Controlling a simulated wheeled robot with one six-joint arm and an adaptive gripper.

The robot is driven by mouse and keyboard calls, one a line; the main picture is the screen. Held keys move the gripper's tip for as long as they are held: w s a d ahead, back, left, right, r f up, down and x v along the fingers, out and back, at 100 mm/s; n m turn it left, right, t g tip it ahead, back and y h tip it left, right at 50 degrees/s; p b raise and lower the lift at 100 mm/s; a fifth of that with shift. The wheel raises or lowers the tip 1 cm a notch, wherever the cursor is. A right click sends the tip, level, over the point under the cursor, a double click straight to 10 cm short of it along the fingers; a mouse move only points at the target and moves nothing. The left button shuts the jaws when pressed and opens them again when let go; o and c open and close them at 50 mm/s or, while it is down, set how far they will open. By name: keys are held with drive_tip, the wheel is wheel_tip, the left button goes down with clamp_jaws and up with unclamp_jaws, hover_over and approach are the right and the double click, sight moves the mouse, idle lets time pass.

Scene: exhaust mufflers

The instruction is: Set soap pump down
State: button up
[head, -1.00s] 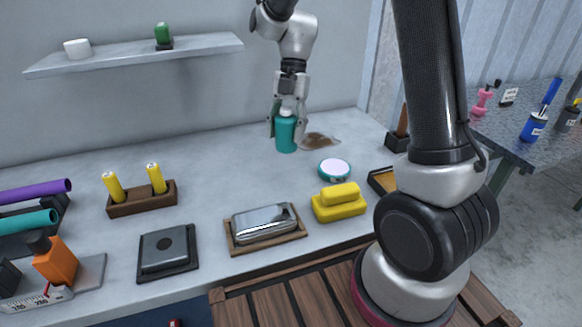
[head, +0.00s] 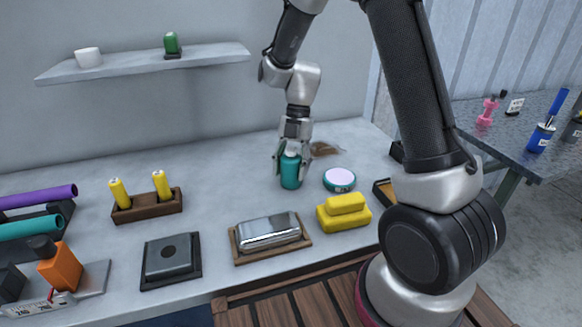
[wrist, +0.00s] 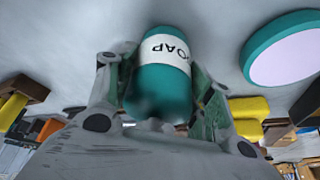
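A yellow block pair (head: 343,211) and a silver muffler on a wooden tray (head: 235,252) lie in front. A brown stain (head: 323,149) is behind. A wooden holder with yellow cylinders (head: 147,208) stands left. The bench between the holder and the bottle is clear.

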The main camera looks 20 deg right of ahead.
drive_tip(key=shift+o, duration=1.4)
drive_tip(key=shift+r, duration=0.1)
drive_tip(key=v, duration=1.2)
drive_tip(key=s+d+r+m+t, duration=0.3)
drive_tip(key=s+d+r+m, duration=0.3)
drive_tip(key=s+r+m, duration=0.5)
drive_tip(key=s+d+m+t+h, duration=0.2)
drive_tip(key=s+d+m+t, duration=0.3)
drive_tip(key=s+m, duration=0.7)
drive_tip(key=d+f+m, duration=0.1)
drive_tip(key=m, duration=0.4)
drive_tip(key=shift+s+h, duration=0.3)
drive_tip(key=shift+s, duration=0.1)
drive_tip(key=shift+d, duration=0.1)
